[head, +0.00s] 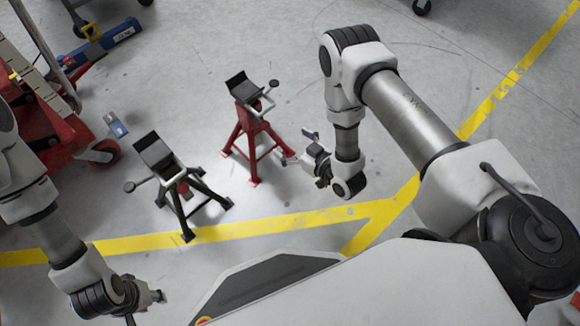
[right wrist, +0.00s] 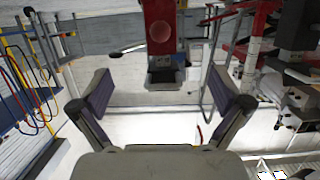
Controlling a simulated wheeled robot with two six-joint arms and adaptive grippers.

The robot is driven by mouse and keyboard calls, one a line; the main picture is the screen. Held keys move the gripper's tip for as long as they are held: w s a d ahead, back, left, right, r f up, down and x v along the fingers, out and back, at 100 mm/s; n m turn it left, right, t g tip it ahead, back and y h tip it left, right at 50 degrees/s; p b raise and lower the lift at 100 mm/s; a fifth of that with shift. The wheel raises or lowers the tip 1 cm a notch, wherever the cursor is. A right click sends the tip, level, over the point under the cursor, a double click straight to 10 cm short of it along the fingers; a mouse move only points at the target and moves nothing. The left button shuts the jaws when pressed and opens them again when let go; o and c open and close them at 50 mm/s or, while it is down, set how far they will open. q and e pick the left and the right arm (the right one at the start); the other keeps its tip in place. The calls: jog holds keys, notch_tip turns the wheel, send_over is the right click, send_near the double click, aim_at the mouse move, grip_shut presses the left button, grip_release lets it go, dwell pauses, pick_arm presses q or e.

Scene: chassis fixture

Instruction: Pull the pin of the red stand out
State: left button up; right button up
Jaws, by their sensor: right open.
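The red stand (head: 251,131) stands upright on the floor, with a black saddle and splayed legs. A pale bent rod (head: 264,110) at its upper column looks like its pin; a dark-knobbed lever (head: 273,84) sticks out above. My right gripper (head: 299,148) is right of the stand, apart from it, open and empty.
A similar black stand (head: 166,190) stands left of the red one. A red wheeled machine (head: 60,140) and a blue object (head: 110,40) are at the upper left. A small blue-grey box (head: 116,124) lies on the floor. Yellow lines (head: 250,226) cross the open floor.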

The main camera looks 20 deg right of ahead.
aim_at(269, 128)
jog(key=shift+t+y, duration=0.5)
jog(key=shift+t, duration=0.4)
jog(key=w+a+f+b, duration=0.1)
jog(key=w+b, duration=0.1)
jog(key=w, duration=0.1)
jog(key=w+a+f+b, duration=0.1)
jog(key=w+b, duration=0.2)
jog(key=w+a+f+b, duration=0.1)
jog(key=w+b, duration=0.1)
jog(key=w, duration=0.1)
jog(key=shift+w+a+f+b, duration=0.2)
jog(key=shift+f+b, duration=0.1)
jog(key=shift+f, duration=0.1)
jog(key=shift+w+a+r, duration=0.1)
jog(key=shift+w+r, duration=0.05)
jog(key=shift+w, duration=0.3)
pick_arm(q)
notch_tip(269, 128, down, 10)
jog(key=shift+f, duration=0.15)
pick_arm(e)
grip_shut()
pick_arm(q)
jog(key=shift+w+a, duration=0.1)
